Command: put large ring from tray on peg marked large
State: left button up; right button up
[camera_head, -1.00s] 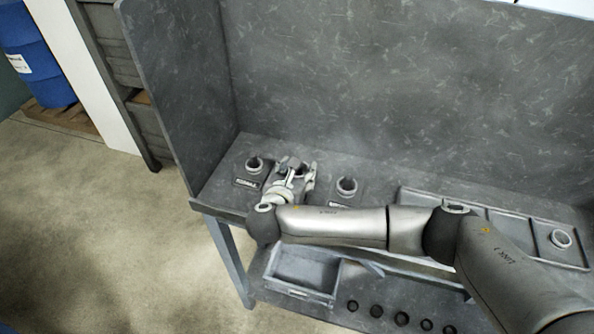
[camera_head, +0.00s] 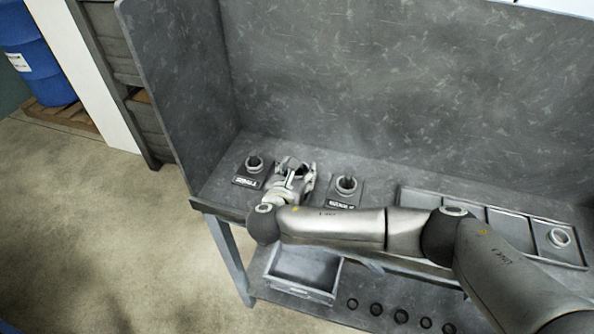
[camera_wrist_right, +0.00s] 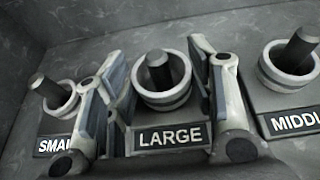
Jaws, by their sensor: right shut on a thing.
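The large ring (camera_wrist_right: 163,97) is grey and sits around the dark peg (camera_wrist_right: 158,68) behind the plate marked LARGE (camera_wrist_right: 170,137) in the right wrist view. It looks low on the peg, but its contact with the base is hard to see. My right gripper (camera_wrist_right: 161,88) has a finger on each side of the ring and is shut on it. In the head view my right gripper (camera_head: 297,173) is over the middle of the three peg stations and hides the large peg and ring. My left gripper is not in view.
Ringed pegs stand on both sides: small (camera_head: 254,163) on the left, middle (camera_head: 346,185) on the right. The compartment tray (camera_head: 470,215) lies at the right, with a ring (camera_head: 559,238) in its end compartment. A tall grey panel (camera_head: 400,90) stands behind.

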jog(key=shift+f, duration=0.2)
jog(key=o, duration=0.8)
jog(key=shift+o, duration=0.2)
jog(key=shift+p+v, duration=0.8)
jog(key=shift+p, duration=0.05)
jog(key=p+v, duration=0.7)
jog(key=v, duration=0.1)
jog(key=shift+r, duration=0.15)
jog(key=shift+s+a+r+p, duration=0.2)
jog(key=shift+s+p, duration=0.2)
jog(key=shift+s, duration=0.25)
jog(key=shift+f, duration=0.1)
